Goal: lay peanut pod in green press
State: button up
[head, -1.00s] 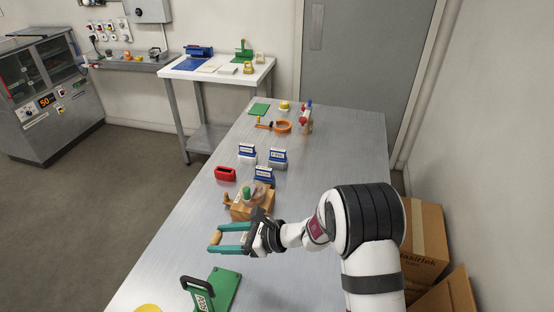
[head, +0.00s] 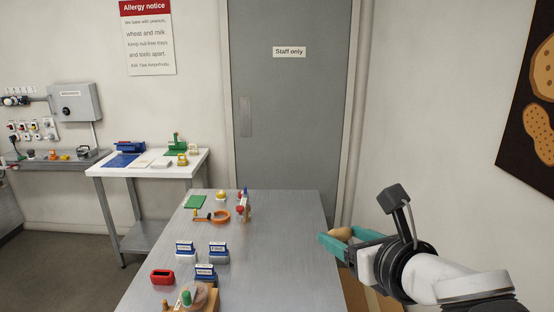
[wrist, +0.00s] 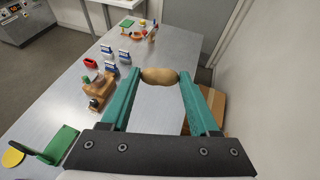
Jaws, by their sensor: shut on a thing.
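My gripper (head: 340,240) has long teal fingers and is shut on the tan peanut pod (head: 341,232). It holds the pod up in the air at the right edge of the steel table. In the wrist view the pod (wrist: 159,76) lies crosswise between the two fingertips. A green press (wrist: 60,144) shows at the lower left of the wrist view, on the near part of the table, well away from the pod. The fingers do not touch it. This press is outside the head view now.
On the steel table (head: 275,260) stand blue-and-white boxes (head: 216,251), a red holder (head: 162,277), a wooden device with a green knob (head: 187,297) and an orange ring (head: 221,216). A white side table (head: 130,170) bears another green device (head: 178,145). A wall rises at right.

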dwell(0.4)
jog(key=s+a+f+n+g+y, duration=0.1)
jog(key=a+f+n+g+y, duration=0.5)
jog(key=a+f, duration=0.45)
jog(key=s+a+f+n+g+y, duration=0.25)
jog(key=a+f+n+g, duration=0.4)
jog(key=a, duration=0.75)
jog(key=s+a+f+n+g, duration=0.4)
jog(key=s+a+f+n, duration=0.1)
jog(key=f, duration=0.4)
jog(key=s+a, duration=0.1)
jog(key=a, duration=0.1)
jog(key=shift+s+a, duration=0.35)
jog(key=shift+s, duration=0.05)
jog(key=shift+f+n+y, duration=0.1)
jog(key=shift+n+y, duration=0.15)
notch_tip(320, 180, down, 13)
jog(key=shift+r, duration=0.2)
jog(key=shift+f, duration=0.6)
jog(key=o, duration=1.4)
jog(key=shift+c, duration=0.2)
